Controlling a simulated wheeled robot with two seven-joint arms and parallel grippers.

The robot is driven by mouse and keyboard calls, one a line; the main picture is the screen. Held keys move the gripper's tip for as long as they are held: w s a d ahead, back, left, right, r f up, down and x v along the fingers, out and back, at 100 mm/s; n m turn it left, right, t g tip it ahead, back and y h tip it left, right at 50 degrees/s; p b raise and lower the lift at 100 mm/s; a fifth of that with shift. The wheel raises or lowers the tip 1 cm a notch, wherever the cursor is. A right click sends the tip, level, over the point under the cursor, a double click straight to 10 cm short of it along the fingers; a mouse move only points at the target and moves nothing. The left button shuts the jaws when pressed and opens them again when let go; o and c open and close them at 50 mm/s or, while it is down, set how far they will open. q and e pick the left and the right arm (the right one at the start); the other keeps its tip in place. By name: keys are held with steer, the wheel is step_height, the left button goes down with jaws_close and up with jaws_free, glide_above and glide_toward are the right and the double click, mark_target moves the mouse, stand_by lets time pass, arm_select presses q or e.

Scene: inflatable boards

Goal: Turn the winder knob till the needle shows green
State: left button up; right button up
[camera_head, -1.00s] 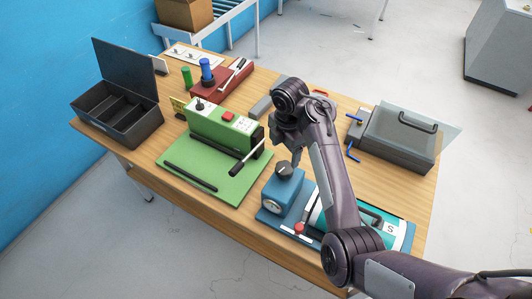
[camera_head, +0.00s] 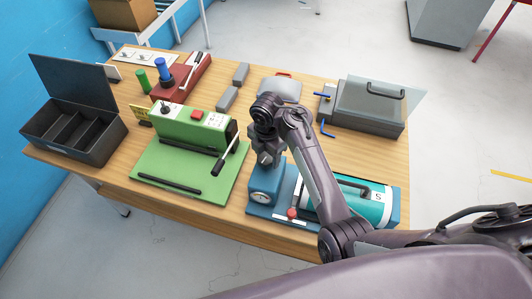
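The blue winder unit (camera_head: 267,183) stands on a blue base plate at the front right of the table. Its round pale gauge (camera_head: 263,198) faces front; the needle and its colour are too small to read. The dark grey winder knob (camera_head: 268,159) is on top of the unit, partly covered by my gripper. My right gripper (camera_head: 265,150) points down right at the knob. Its fingers are small and dark, so I cannot tell whether they are open, shut or touching the knob. My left gripper is out of view.
A teal cylinder (camera_head: 372,208) and a red-knobbed lever (camera_head: 292,212) are right of the winder. A green press (camera_head: 195,130) stands to its left. A grey case (camera_head: 365,112) is behind right. An open black box (camera_head: 72,137) is far left.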

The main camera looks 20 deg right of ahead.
steer(key=shift+w+a, duration=0.1)
steer(key=shift+a, duration=0.05)
steer(key=c, duration=0.5)
steer(key=shift+m, duration=0.3)
steer(key=shift+m, duration=2.5)
steer(key=o, duration=1)
steer(key=shift+c, duration=0.2)
